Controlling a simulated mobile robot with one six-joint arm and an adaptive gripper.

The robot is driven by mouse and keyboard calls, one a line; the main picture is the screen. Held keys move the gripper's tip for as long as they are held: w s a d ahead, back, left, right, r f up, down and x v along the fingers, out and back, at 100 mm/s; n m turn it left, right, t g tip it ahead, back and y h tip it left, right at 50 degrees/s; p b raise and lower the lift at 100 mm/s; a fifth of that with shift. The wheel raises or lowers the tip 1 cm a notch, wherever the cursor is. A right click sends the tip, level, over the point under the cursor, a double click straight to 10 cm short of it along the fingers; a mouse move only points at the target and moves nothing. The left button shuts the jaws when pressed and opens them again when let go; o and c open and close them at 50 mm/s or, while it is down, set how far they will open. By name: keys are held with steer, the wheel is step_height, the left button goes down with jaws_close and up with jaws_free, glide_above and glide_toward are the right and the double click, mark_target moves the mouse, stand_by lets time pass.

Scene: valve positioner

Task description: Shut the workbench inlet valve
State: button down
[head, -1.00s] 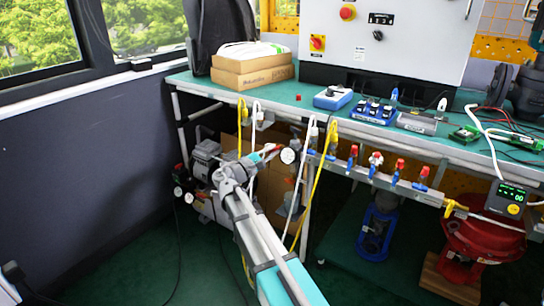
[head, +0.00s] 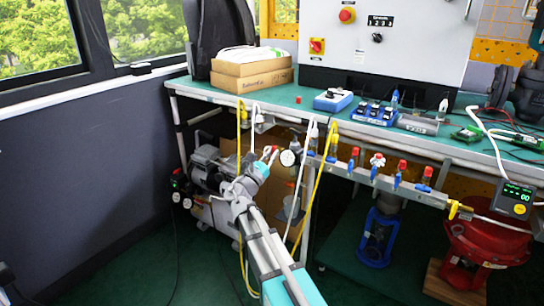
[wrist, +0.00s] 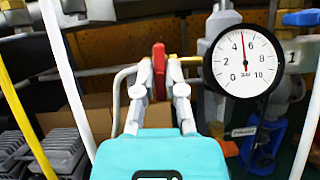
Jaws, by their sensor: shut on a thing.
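The inlet valve's red lever (wrist: 159,72) stands upright between the fingers of my gripper (wrist: 160,68) in the wrist view. The fingers are closed on it from both sides. In the head view my gripper (head: 268,160) is under the left part of the workbench (head: 285,110), just left of the round gauge. Only a small bit of red shows there. The white-faced gauge (wrist: 243,62) is right of the lever in the wrist view. Its needle points almost straight up, between 4 and 6. It also shows in the head view (head: 289,158). The valve body is hidden behind my gripper.
White and yellow hoses (wrist: 68,75) hang close to the left of my gripper. Several red and blue handled valves (head: 377,162) line a rail to the right. A compressor (head: 207,165) stands behind, at the left. A small digital display (head: 514,198) hangs at the right.

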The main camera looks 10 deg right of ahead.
steer(key=shift+n+t+y, duration=0.4)
steer(key=shift+n+t, duration=0.1)
steer(key=shift+n, duration=0.3)
steer(key=c, duration=0.7)
jaws_free()
steer(key=shift+w+m+g+h, duration=0.1)
steer(key=shift+m+g+h, duration=0.2)
steer(key=shift+m, duration=0.4)
